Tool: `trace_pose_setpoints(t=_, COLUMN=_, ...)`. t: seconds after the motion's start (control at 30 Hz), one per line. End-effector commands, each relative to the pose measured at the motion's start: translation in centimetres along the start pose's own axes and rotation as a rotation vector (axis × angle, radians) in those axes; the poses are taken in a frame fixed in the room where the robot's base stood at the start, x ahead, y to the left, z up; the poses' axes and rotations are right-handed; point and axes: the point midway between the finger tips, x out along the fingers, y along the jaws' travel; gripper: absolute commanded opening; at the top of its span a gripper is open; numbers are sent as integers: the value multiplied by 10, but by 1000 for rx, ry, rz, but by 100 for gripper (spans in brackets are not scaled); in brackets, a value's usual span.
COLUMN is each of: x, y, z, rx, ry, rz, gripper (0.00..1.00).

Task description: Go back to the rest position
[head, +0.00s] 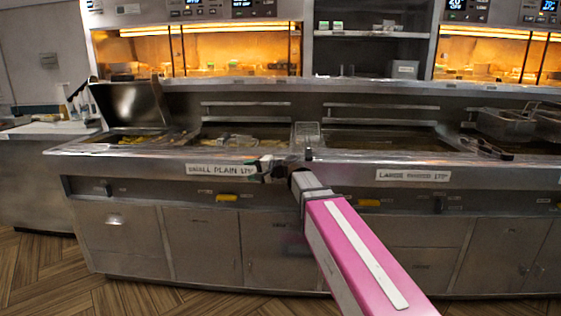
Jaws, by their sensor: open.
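My gripper (268,170) is in the head view at the end of my outstretched pink and grey arm. It is open, in front of the fryer's front edge, next to the "SMALL PLAIN" label (221,170). It looks small and dark, and its fingers are hard to make out. I see nothing held in it. The steel frying range (130,162) runs across the view behind it.
Fryer wells (375,138) with oil lie left and right of the arm. Wire baskets (503,122) stand at the right. A raised steel hood (130,104) is at the left. Lit warming cabinets (235,55) are behind. The wood floor (40,275) is clear at front left.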

Motion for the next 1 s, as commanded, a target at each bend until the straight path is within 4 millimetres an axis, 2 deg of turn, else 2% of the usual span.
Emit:
trace_pose_setpoints(t=0.17, x=-18, y=56, z=7, rx=-47, ry=-5, rz=145, gripper=55)
trace_pose_setpoints(t=0.27, x=-34, y=98, z=12, rx=-80, ry=-15, rz=257, gripper=55)
trace_pose_setpoints(t=0.37, x=-59, y=151, z=21, rx=-118, ry=-33, rz=407, gripper=55)
trace_pose_setpoints(t=0.5, x=-105, y=229, z=37, rx=-169, ry=-79, rz=644, gripper=55)
trace_pose_setpoints(t=0.57, x=-128, y=260, z=46, rx=-186, ry=-105, rz=747, gripper=55)
trace_pose_setpoints(t=0.7, x=-186, y=324, z=68, rx=-220, ry=-176, rz=984, gripper=55)
trace_pose_setpoints(t=0.83, x=-233, y=365, z=87, rx=-240, ry=-244, rz=1166, gripper=55)
trace_pose_setpoints(t=0.9, x=-253, y=379, z=94, rx=-247, ry=-274, rz=1238, gripper=55)
trace_pose_setpoints(t=1.0, x=-271, y=391, z=100, rx=-254, ry=-303, rz=1304, gripper=55)
